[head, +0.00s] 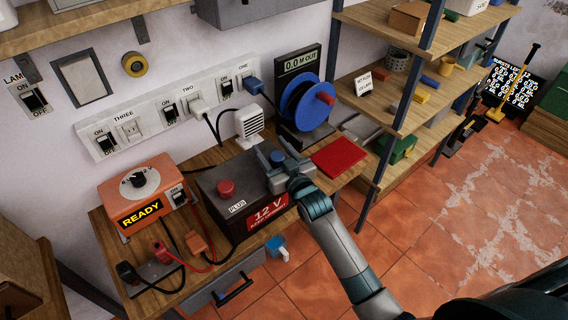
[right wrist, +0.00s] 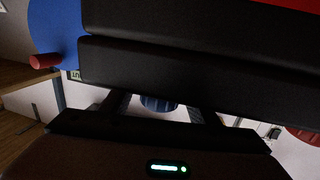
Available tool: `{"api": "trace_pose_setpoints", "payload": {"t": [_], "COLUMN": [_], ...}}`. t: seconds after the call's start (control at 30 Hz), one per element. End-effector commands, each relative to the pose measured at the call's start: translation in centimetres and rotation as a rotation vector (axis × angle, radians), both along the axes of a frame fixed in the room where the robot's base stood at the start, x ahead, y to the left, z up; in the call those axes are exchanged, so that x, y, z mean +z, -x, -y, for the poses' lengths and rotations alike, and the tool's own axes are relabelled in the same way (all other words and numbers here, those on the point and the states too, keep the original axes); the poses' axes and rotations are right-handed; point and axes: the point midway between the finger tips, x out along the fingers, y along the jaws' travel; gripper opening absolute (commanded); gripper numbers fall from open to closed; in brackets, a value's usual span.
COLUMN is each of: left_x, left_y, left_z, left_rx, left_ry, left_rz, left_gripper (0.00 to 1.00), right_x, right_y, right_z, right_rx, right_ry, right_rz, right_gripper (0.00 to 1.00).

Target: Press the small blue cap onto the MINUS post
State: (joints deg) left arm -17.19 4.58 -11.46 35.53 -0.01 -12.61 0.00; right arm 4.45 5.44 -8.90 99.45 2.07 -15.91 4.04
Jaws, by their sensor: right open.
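The black 12 V battery (head: 222,186) stands on the bench, with a red front label and a PLUS label. A red cap (head: 226,187) sits on its top near the PLUS label. My right gripper (head: 275,157) is over the battery's right end, with its fingers apart. A small blue cap (head: 277,157) shows between the fingers; in the right wrist view the ribbed blue cap (right wrist: 158,103) has gaps on both sides. The MINUS post is hidden, and I cannot tell whether the cap sits on it. My left gripper is not in view.
An orange READY box (head: 142,195) stands left of the battery, with red and black leads in front. A blue spool (head: 306,102), a white vented box (head: 250,122) and a red pad (head: 338,157) are behind and right. Shelves (head: 400,120) stand at the right.

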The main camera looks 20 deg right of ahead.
Motion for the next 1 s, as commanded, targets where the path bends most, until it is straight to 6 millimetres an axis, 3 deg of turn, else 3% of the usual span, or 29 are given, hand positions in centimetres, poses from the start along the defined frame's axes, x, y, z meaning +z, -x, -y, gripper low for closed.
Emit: {"api": "trace_pose_setpoints", "payload": {"t": [0.37,0.8,1.0], "left_x": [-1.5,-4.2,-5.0], "left_y": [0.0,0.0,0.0], "left_z": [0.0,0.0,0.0], "left_rx": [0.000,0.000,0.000], "left_ry": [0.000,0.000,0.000], "left_rz": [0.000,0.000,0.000], "left_gripper": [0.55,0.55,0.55], "right_x": [-0.2,0.2,0.5], "right_y": [3.8,12.3,15.4], "right_z": [0.6,1.9,2.4], "right_rx": [0.000,0.000,0.000], "right_ry": [0.000,0.000,0.001], "right_rz": [0.000,-0.002,-0.001], "right_gripper": [0.55,0.55,0.55]}}
